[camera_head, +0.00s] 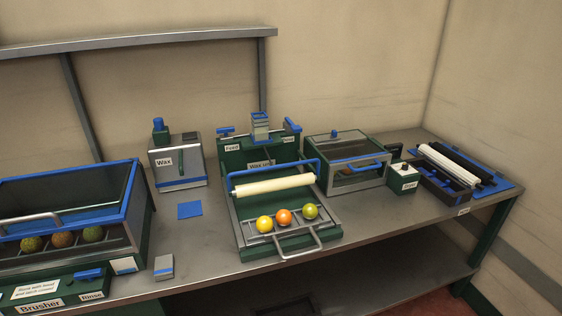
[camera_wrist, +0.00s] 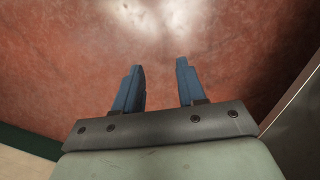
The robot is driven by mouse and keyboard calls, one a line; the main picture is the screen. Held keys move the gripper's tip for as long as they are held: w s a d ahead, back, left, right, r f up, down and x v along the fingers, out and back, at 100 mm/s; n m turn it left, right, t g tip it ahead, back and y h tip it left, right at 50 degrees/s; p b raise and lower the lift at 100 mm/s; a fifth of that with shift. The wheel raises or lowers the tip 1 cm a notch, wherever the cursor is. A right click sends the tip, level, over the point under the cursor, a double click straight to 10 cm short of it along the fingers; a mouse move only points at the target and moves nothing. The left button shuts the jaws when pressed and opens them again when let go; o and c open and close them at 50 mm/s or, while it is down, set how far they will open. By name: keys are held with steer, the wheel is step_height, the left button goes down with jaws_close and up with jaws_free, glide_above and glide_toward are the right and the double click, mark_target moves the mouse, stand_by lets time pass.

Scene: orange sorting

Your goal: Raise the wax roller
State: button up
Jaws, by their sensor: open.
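The wax roller (camera_head: 274,185) is a cream cylinder held in a blue U-shaped frame (camera_head: 318,170). It lies low across the tray (camera_head: 240,238) of the green wax unit in the middle of the bench, in the head view. A yellow fruit (camera_head: 264,224), an orange fruit (camera_head: 284,217) and a green fruit (camera_head: 310,211) sit in a row in the tray in front of the roller. My gripper (camera_wrist: 157,88) shows only in the wrist view, with its two blue fingers apart and nothing between them. It faces a reddish floor, away from the roller.
A wax box (camera_head: 178,163) stands behind left of the unit. The brusher (camera_head: 70,225), with several fruits inside, is at the left. A glass-topped box (camera_head: 347,165), a small green box (camera_head: 403,178) and spare rollers (camera_head: 455,160) are at the right. A shelf (camera_head: 140,42) hangs above.

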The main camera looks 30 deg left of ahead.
steer(key=w+r+m+t, duration=0.25)
steer(key=w+r, duration=0.65)
steer(key=w, duration=0.6)
steer(key=w+r+m+t, duration=0.25)
steer(key=w+r, duration=0.65)
steer(key=w, duration=0.6)
steer(key=w+a+r+m+t+y, duration=0.1)
steer(key=w+a+r+t, duration=0.1)
steer(key=w+r, duration=0.55)
steer(key=w+a+r+m+t, duration=0.1)
steer(key=w+r, duration=0.3)
steer(key=r, duration=0.6)
steer(key=w+a+r+m+t+y, duration=0.1)
steer(key=w+a+r+t, duration=0.1)
steer(key=w+r, duration=0.5)
step_height(320, 180, up, 28)
steer(key=n+g+h, duration=0.1)
steer(key=n+g, duration=0.1)
steer(key=g, duration=0.3)
glide_above(281, 166)
steer(key=s+d, duration=0.2)
steer(key=x, duration=1.3)
steer(key=shift+s+a+f, duration=0.1)
steer(key=shift+s+f, duration=0.05)
steer(key=shift+f, duration=0.1)
